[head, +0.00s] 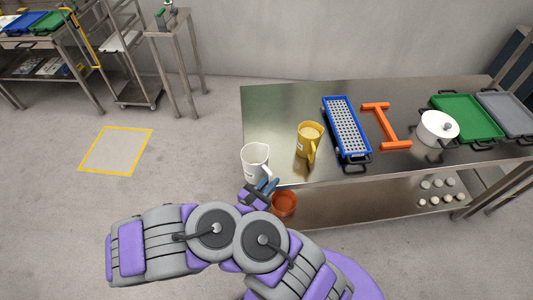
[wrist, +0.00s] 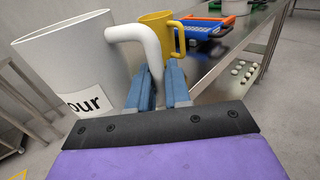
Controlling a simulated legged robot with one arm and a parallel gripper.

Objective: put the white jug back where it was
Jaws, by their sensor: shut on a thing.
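The white jug (head: 254,158) is at the front left corner of the steel table (head: 268,108). It looks upright; I cannot tell whether its base touches the tabletop. In the wrist view the jug (wrist: 68,62) fills the left side, and part of its label reads "our". My gripper (head: 266,186) is at the jug's handle, on its near right side. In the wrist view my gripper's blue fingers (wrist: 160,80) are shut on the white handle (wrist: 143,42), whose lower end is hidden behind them.
A yellow jug (head: 308,141) stands right of the white jug. Further right are a blue perforated tray (head: 345,126), an orange frame (head: 386,127), a white pot (head: 437,128) and a green tray (head: 466,118). An orange bowl (head: 284,203) and several small pale items (head: 437,184) sit below.

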